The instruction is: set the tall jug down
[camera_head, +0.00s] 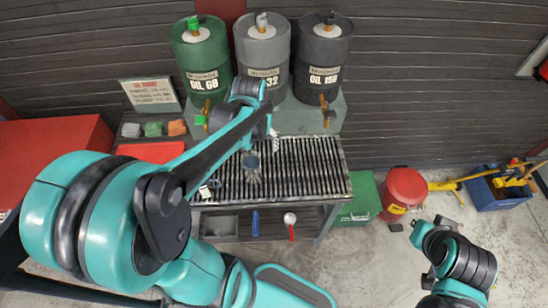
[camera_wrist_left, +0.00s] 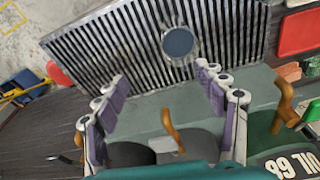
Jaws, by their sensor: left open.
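A round blue-grey top, which looks like the tall jug (camera_head: 250,161), stands on the slatted grate (camera_head: 318,165) in the head view. In the left wrist view the same round shape (camera_wrist_left: 179,43) sits on the grate, beyond the fingertips. My left gripper (camera_wrist_left: 162,82) is open, with its two purple-and-white fingers spread wide and nothing between them. In the head view my left arm reaches over the grate and hides part of it and much of the gripper. My right arm's end (camera_head: 432,232) is at the lower right; its fingers cannot be made out.
Green, grey and black oil drums (camera_head: 322,60) with taps stand behind the grate. A red tray (camera_head: 150,152) lies left of it. A shelf with tools (camera_head: 255,222) is below. A red canister (camera_head: 404,188) and a blue crate (camera_head: 497,195) stand on the floor at right.

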